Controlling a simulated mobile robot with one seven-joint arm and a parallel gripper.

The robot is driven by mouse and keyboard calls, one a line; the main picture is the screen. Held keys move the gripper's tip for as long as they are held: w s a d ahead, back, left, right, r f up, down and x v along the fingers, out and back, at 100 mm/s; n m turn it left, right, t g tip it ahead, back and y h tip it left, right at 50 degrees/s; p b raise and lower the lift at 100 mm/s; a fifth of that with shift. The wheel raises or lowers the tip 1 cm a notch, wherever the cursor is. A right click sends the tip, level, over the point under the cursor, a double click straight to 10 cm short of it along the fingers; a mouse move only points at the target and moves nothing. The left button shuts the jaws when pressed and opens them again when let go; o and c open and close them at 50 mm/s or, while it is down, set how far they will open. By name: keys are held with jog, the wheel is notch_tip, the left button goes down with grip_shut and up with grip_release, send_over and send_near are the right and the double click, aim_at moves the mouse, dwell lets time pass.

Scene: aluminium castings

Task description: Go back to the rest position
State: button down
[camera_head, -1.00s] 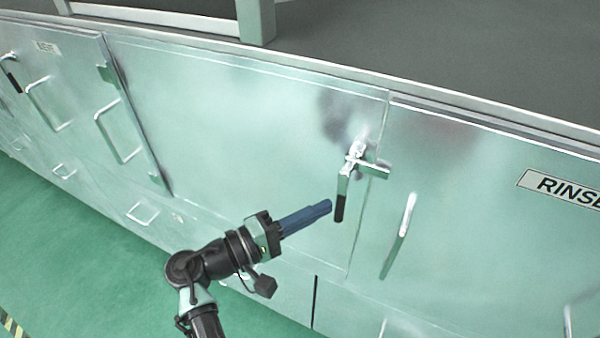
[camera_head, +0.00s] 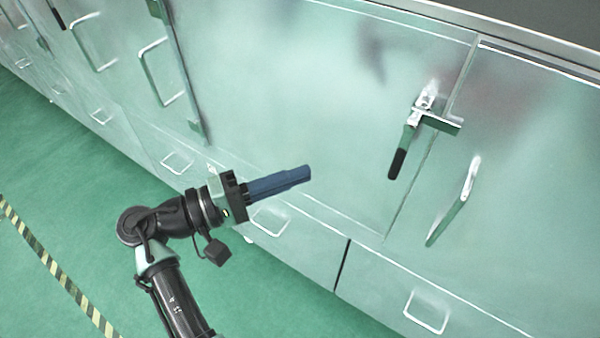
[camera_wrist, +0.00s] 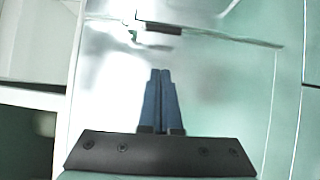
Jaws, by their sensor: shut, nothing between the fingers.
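My gripper (camera_head: 306,174) has blue fingers and is shut with nothing between them. In the head view it is held out in front of the metal cabinet, left of the latch handle and apart from it. In the wrist view the two blue fingers (camera_wrist: 161,74) lie side by side, pointing at the cabinet front. The latch (camera_head: 424,112) has a black-gripped lever (camera_head: 397,163) that hangs down and slightly left at the door's right edge. The cabinet door (camera_head: 290,90) looks flush with the front.
A bar handle (camera_head: 455,205) stands out from the panel right of the latch. Drawer handles (camera_head: 426,312) project below. Green floor (camera_head: 60,180) with a yellow-black striped line (camera_head: 62,275) lies free at the left.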

jog(key=shift+a, duration=0.1)
jog(key=w+d+r+m+t+y, duration=0.1)
jog(key=w+r+m+t+y, duration=0.1)
jog(key=w+r+t+y, duration=0.45)
notch_tip(320, 180, up, 12)
jog(key=w+m+t+y, duration=0.1)
jog(key=w+t+y, duration=0.2)
jog(key=t+y, duration=0.1)
jog(key=s+r+t+y, duration=0.3)
jog(key=s+r+t, duration=0.2)
jog(key=s+r, duration=0.4)
jog(key=s+a+r+m+t+y, duration=0.1)
jog(key=s+r+t+y, duration=0.2)
jog(key=r, duration=1.2)
jog(key=s+t, duration=0.2)
jog(key=s, duration=0.3)
jog(key=shift+s+a+r+m+t+y, duration=0.2)
jog(key=shift+s+r+m+t+y, duration=0.05)
jog(key=shift+s+m+t+y, duration=0.1)
